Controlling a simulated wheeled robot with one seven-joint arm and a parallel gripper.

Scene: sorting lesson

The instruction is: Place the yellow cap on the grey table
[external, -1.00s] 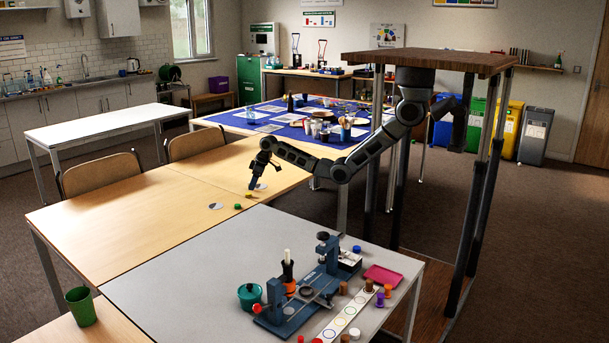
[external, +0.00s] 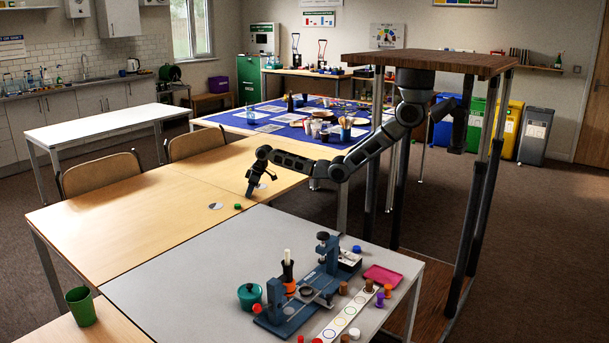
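My gripper (external: 249,192) points down at the wooden table, with its fingertips at or just above the top, near the edge by the grey table. It is too small and dark to tell whether it is open or shut. The yellow cap does not show now; the gripper covers the spot where it lay. The grey table (external: 190,275) stands in front, with a wide bare area on its left and middle.
A green cap (external: 238,206) and a grey-white disc (external: 215,206) lie left of my gripper, and another pale disc (external: 261,186) lies right. The grey table's right part holds a blue press (external: 325,275), a teal pot (external: 250,296) and a pink tray (external: 383,275).

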